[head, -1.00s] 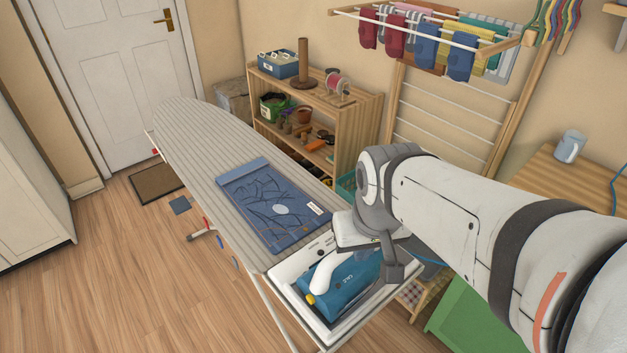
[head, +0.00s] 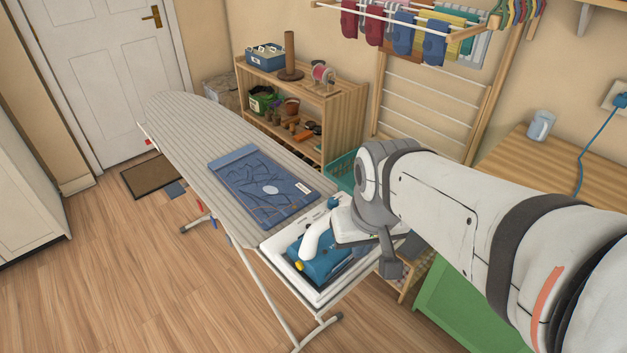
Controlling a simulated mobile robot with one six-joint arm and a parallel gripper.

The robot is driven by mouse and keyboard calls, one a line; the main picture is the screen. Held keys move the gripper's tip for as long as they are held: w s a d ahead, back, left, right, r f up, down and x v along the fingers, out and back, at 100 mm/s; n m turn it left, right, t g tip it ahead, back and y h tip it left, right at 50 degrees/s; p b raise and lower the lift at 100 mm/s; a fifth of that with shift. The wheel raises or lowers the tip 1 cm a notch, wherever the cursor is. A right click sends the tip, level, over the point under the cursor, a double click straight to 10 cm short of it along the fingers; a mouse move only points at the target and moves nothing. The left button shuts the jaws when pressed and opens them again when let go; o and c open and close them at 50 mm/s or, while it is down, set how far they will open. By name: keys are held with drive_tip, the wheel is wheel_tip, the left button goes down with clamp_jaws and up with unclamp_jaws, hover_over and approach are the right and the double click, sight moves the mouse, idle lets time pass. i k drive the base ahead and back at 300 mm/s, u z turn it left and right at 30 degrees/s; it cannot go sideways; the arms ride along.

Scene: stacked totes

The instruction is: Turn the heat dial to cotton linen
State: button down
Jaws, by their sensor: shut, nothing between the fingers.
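A blue iron (head: 325,268) with a white curved handle (head: 311,242) and a small yellow part (head: 300,266) rests on the white tray (head: 272,248) at the near end of the ironing board. My arm reaches in from the right, and my gripper (head: 389,265) hangs just right of the iron, partly covering its right side. The gripper is shut with nothing in it. Its fingertips are not clear, and I cannot tell whether it touches the iron. The heat dial and its setting cannot be made out.
Folded dark blue cloth (head: 262,186) lies on the striped board (head: 190,128). A wooden shelf (head: 345,115) and a drying rack (head: 430,95) stand behind. A wooden table (head: 510,165) with a light blue cup is at right.

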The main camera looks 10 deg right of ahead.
sight(333, 202)
drive_tip(key=u, duration=0.1)
drive_tip(key=k, duration=0.3)
drive_tip(key=z, duration=2.85)
drive_tip(key=k, duration=1.2)
drive_tip(key=u, duration=1.8)
drive_tip(key=i, duration=1)
